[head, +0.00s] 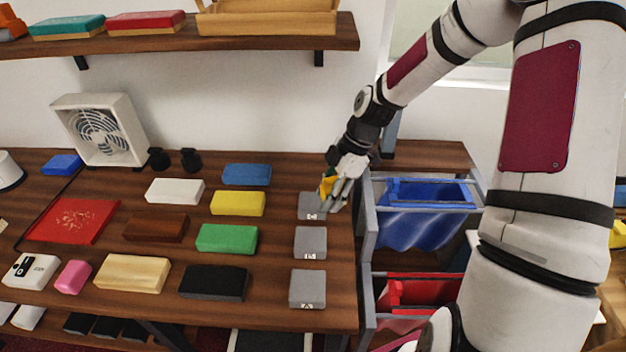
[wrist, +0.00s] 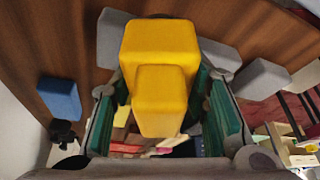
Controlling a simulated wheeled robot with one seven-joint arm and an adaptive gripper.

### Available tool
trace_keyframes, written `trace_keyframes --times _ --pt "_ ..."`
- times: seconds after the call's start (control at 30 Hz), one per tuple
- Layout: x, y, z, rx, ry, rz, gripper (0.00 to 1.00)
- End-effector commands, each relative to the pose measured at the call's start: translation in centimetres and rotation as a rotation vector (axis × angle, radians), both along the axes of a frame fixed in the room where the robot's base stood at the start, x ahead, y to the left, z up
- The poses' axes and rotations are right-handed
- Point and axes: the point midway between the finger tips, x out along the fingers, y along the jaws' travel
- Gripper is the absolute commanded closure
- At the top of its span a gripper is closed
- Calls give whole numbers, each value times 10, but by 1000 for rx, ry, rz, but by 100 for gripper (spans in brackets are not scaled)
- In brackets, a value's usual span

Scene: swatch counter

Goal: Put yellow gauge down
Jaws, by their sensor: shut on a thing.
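The yellow gauge (wrist: 160,45), a stepped block with a smaller block on a larger one, is between the green-padded fingers of my gripper (wrist: 162,92) in the wrist view. My gripper is shut on it. In the head view, my gripper (head: 337,192) is over the right end of the counter, by the farthest grey block (head: 310,206). Only a small part of the gauge (head: 326,185) shows there, the rest hidden by the fingers. I cannot tell whether the gauge touches the block or the counter.
Two more grey blocks (head: 310,243) (head: 307,289) lie nearer in the same column. A flat yellow block (head: 238,203) and a green block (head: 227,239) lie to the left. A rack with a blue bin (head: 430,194) stands right of the counter. A shelf (head: 180,43) hangs above.

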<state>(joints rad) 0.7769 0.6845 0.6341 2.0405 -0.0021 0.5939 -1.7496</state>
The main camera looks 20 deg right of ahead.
Motion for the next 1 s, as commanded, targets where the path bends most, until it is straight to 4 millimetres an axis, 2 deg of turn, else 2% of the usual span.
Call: trace_keyframes --times 0.07,0.17,0.6,0.7,0.83,1.0 --pt "3 -1 -2 5 -2 27 81" --pt "17 -2 -4 6 -5 38 81" --pt "123 -7 -14 6 -5 35 81" --pt "140 -8 -15 5 -5 35 81" --pt "154 -9 -16 5 -4 34 81" --pt "157 -10 -20 5 -1 33 81"
